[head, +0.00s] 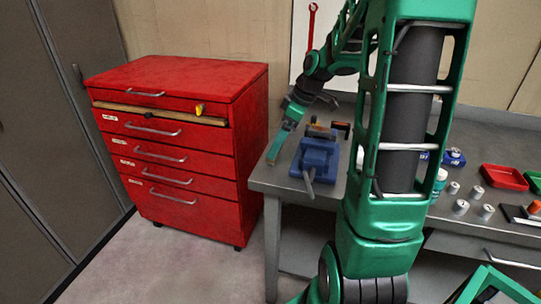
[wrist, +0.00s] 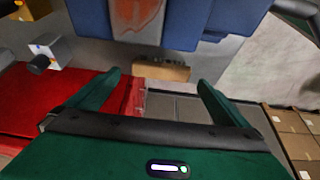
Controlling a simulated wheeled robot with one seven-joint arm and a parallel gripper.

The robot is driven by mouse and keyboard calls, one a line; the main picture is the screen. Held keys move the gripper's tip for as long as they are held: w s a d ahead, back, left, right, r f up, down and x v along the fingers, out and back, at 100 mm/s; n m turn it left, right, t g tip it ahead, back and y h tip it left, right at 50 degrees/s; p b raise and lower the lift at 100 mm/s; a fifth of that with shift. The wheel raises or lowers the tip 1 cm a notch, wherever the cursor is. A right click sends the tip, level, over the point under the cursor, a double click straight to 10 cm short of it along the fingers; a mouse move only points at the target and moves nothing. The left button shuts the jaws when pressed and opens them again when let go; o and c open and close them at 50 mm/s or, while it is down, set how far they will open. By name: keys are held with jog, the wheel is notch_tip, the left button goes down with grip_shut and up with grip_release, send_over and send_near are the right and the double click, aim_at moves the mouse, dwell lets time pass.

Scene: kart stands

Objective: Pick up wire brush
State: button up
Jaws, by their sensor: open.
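A tan, wood-coloured block (wrist: 162,70) shows in the wrist view, just beyond and between my fingertips, beside the blue vise (wrist: 92,22). In the head view my gripper (head: 273,155) points down at the left end of the workbench (head: 262,180), just left of the blue vise (head: 317,158). Small orange and dark items (head: 340,128) lie behind the vise, partly hidden; I cannot make out a brush there.
A red tool chest (head: 190,160) stands left of the bench, its top drawer slightly open with a yellow item (head: 199,109). Grey lockers (head: 50,150) stand far left. Floor shows between chest and bench.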

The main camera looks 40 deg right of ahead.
jog(key=shift+x, duration=1.6)
jog(key=shift+s, duration=0.1)
jog(key=c, duration=1.1)
jog(key=shift+r, duration=0.5)
jog(key=r, duration=0.3)
jog(key=shift+s+a+r, duration=0.1)
jog(key=shift+a+r, duration=0.1)
jog(key=shift+r, duration=0.15)
jog(key=s+a+r, duration=0.2)
jog(key=a, duration=0.1)
jog(key=s+a+r, duration=0.2)
jog(key=a, duration=0.1)
jog(key=s+a+r, duration=0.2)
jog(key=a, duration=0.1)
jog(key=shift+a+r, duration=0.2)
jog(key=shift+a, duration=0.1)
jog(key=shift+w, duration=0.1)
